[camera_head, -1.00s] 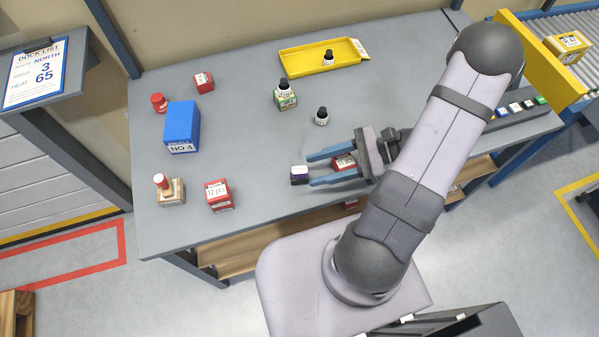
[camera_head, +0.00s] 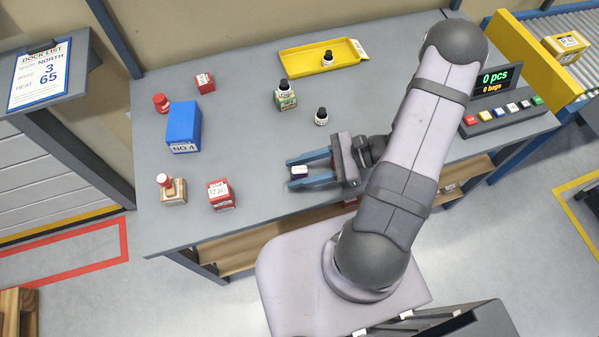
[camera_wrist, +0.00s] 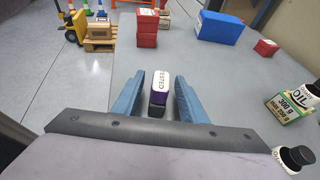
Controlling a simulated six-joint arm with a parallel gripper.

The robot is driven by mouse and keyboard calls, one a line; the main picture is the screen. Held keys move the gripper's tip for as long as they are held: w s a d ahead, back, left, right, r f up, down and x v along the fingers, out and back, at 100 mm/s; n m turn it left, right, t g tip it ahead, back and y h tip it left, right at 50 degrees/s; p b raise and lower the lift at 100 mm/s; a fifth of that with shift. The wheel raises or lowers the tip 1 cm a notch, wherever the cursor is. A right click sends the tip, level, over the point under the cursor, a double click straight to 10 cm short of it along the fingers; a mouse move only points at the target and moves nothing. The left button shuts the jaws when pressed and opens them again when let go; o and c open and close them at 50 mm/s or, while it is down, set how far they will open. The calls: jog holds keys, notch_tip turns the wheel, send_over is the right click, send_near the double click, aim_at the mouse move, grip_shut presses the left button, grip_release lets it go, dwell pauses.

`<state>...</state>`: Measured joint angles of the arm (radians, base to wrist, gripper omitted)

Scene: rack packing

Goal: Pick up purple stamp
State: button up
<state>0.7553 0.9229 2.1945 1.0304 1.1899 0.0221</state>
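In the wrist view the purple stamp (camera_wrist: 159,87) lies between the two blue fingers, with a gap showing on each side. My gripper (camera_head: 307,171) is open around the stamp, low over the table, with its fingers pointing left. In the wrist view my gripper (camera_wrist: 158,92) shows both blue fingers apart.
A blue box (camera_head: 183,126) and several red boxes and stamps stand on the left. A dark-capped bottle (camera_head: 321,117) and a bottle on a green box (camera_head: 286,97) stand behind my gripper. A yellow tray (camera_head: 305,58) is at the back.

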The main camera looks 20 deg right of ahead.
aim_at(299, 169)
grip_shut()
jog(key=shift+r, duration=0.15)
jog(key=shift+r+b, duration=0.3)
jog(key=shift+r, duration=4.5)
